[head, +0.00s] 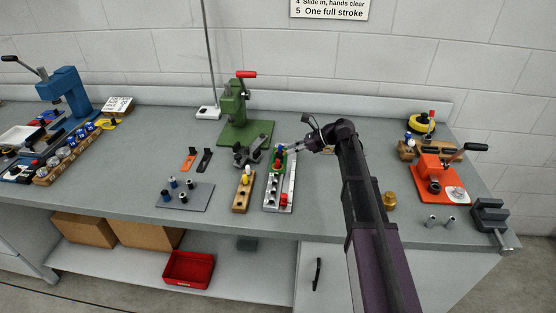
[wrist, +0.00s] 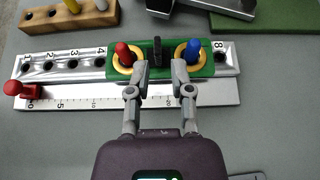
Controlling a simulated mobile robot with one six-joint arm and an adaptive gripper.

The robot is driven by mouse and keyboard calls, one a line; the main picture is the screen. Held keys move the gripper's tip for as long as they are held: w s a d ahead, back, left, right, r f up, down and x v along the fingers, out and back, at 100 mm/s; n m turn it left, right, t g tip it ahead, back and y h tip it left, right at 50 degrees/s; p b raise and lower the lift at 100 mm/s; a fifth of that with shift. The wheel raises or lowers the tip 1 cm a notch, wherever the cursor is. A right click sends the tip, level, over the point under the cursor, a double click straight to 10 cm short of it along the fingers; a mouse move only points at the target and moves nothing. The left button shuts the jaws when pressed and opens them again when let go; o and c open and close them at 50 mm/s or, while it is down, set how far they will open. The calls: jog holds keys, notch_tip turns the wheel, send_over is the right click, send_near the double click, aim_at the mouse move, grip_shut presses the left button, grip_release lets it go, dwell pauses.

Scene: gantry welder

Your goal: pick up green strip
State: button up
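The green strip (wrist: 208,62) lies across a silver numbered rail in the wrist view. It carries a red peg (wrist: 123,52) and a blue peg (wrist: 192,50), each in a yellow ring, with a black upright grip (wrist: 157,50) between them. My gripper (wrist: 160,68) is open, its two fingertips apart on either side of the black grip. Whether a fingertip touches the strip, I cannot tell. In the head view my gripper (head: 286,149) reaches in from the right over the strip, which is small and partly hidden there.
A ruled scale with a red-knobbed slider (wrist: 14,88) runs along the rail's near side. A wooden block with pegs (head: 243,192) stands left of the rail. A green press (head: 235,105) stands behind. An orange press (head: 437,180) is at right. Bench between rail and orange press is mostly clear.

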aim_at(279, 153)
jog(key=shift+b+x, duration=1.15)
jog(key=shift+x, duration=1.45)
jog(key=shift+s+a+r, duration=0.1)
jog(key=shift+r, duration=0.05)
grip_shut()
